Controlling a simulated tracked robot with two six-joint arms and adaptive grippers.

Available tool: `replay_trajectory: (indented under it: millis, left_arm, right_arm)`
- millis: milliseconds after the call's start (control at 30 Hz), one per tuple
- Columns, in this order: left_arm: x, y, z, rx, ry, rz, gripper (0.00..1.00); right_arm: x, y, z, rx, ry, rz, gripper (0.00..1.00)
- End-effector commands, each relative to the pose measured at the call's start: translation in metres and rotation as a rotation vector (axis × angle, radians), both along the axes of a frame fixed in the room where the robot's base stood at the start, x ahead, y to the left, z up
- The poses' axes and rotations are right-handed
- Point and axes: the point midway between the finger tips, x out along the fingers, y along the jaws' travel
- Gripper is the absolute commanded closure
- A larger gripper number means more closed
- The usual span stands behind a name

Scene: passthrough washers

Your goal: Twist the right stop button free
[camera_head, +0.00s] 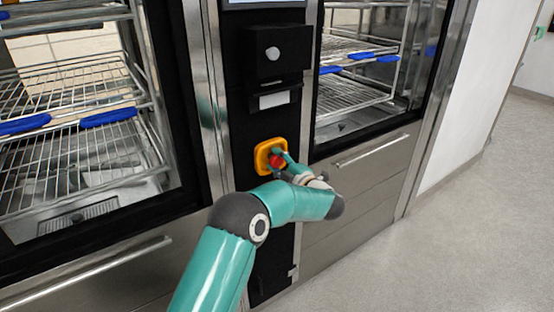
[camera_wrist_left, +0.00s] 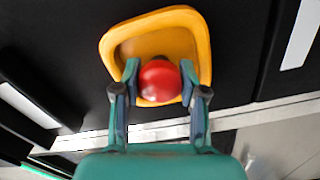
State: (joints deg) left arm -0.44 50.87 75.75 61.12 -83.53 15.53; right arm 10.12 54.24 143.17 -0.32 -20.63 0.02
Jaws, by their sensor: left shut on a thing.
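The stop button is a red knob (camera_head: 276,160) in a yellow housing (camera_head: 262,157) on the black panel between two glass-fronted washers. In the left wrist view the red knob (camera_wrist_left: 160,82) sits between my fingertips, with the yellow housing (camera_wrist_left: 158,22) around and behind it. My left gripper (camera_head: 279,161) is shut on the red knob, with one finger on each side. In the left wrist view the picture is turned, and the gripper (camera_wrist_left: 159,84) hides the knob's sides. My right gripper is in neither view.
The left washer's wire racks (camera_head: 80,130) with blue clips stand behind glass. The right washer has similar racks (camera_head: 345,92). A steel drawer handle (camera_head: 372,150) sticks out to the right of the button. A grey floor (camera_head: 470,230) lies open at the right.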

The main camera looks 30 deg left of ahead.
Motion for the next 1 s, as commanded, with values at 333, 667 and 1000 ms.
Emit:
replay_trajectory:
  millis: [333, 667, 1000]
  left_arm:
    - [-0.001, 0.000, -0.003, 0.075, 0.199, 0.001, 0.93]
    - [-0.001, 0.000, -0.005, 0.097, 0.256, 0.001, 0.93]
    - [-0.001, 0.000, -0.006, 0.097, 0.256, 0.000, 0.50]
  right_arm:
    - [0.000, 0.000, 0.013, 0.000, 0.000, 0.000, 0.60]
    - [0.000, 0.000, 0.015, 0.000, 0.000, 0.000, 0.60]
    - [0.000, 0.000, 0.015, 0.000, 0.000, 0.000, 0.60]
